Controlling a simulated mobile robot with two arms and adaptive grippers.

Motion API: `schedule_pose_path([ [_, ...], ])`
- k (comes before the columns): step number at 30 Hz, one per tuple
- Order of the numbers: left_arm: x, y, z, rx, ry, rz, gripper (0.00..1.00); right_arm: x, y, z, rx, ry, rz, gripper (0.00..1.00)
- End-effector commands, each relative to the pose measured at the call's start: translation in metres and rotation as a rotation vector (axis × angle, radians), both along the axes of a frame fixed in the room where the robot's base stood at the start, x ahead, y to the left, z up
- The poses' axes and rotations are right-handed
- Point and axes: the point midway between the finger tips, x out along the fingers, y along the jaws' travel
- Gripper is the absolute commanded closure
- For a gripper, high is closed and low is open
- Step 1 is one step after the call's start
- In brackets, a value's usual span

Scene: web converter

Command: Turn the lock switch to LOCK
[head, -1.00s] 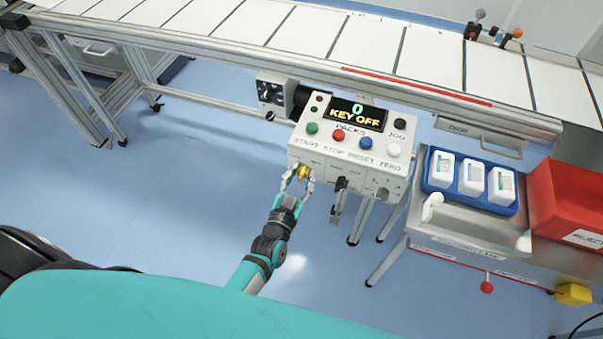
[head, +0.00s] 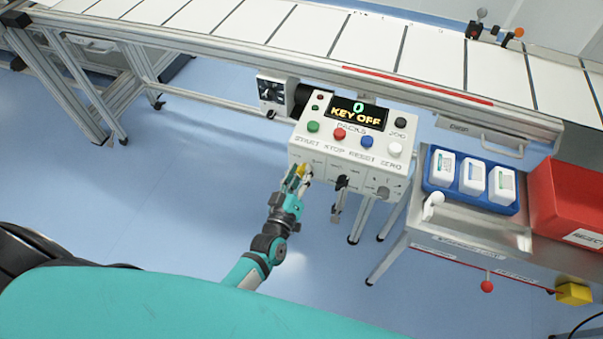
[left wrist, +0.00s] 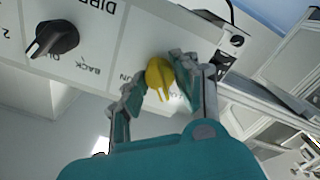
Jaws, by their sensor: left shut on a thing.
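The white control box (head: 322,152) hangs at the conveyor's front side, and its display (head: 357,113) reads "0 KEY OFF". A yellow rotary knob (head: 305,170), seemingly the lock switch, sits at the left of its lower front face. My left gripper (head: 298,178) is shut on this knob, with one finger on each side. In the left wrist view the yellow knob (left wrist: 159,72) shows between the fingers (left wrist: 158,84), its pointer slanting down. My right gripper is out of view.
A black selector knob (left wrist: 52,39) is beside the yellow one. Several coloured buttons (head: 339,134) top the box. A blue tray (head: 470,180) of white bottles and a red bin (head: 568,203) stand right. The conveyor (head: 300,35) runs behind; the left floor is clear.

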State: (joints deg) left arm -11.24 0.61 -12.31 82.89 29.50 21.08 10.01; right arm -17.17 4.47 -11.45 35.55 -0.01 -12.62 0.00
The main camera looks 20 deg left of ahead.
Motion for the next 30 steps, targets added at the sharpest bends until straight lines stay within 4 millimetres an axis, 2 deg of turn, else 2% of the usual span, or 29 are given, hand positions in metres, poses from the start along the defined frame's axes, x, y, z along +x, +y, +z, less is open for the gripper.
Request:
schedule_pose_path([
  [9, 0.0001, 0.0011, -0.0001, -0.096, 0.002, 0.002, 1.00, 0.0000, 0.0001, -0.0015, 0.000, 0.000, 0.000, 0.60],
  [23, 0.0001, 0.0013, 0.0001, -0.110, 0.003, 0.002, 1.00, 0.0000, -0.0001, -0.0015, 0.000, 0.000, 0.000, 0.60],
  [24, 0.0001, 0.0013, 0.0001, -0.109, 0.003, 0.002, 0.70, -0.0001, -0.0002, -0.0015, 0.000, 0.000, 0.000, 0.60],
  [29, 0.0000, 0.0011, 0.0000, -0.109, 0.004, 0.001, 0.50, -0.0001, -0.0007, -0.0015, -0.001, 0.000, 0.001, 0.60],
  [30, 0.0000, 0.0011, -0.0001, -0.109, 0.004, 0.001, 0.50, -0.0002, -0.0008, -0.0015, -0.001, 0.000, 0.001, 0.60],
])
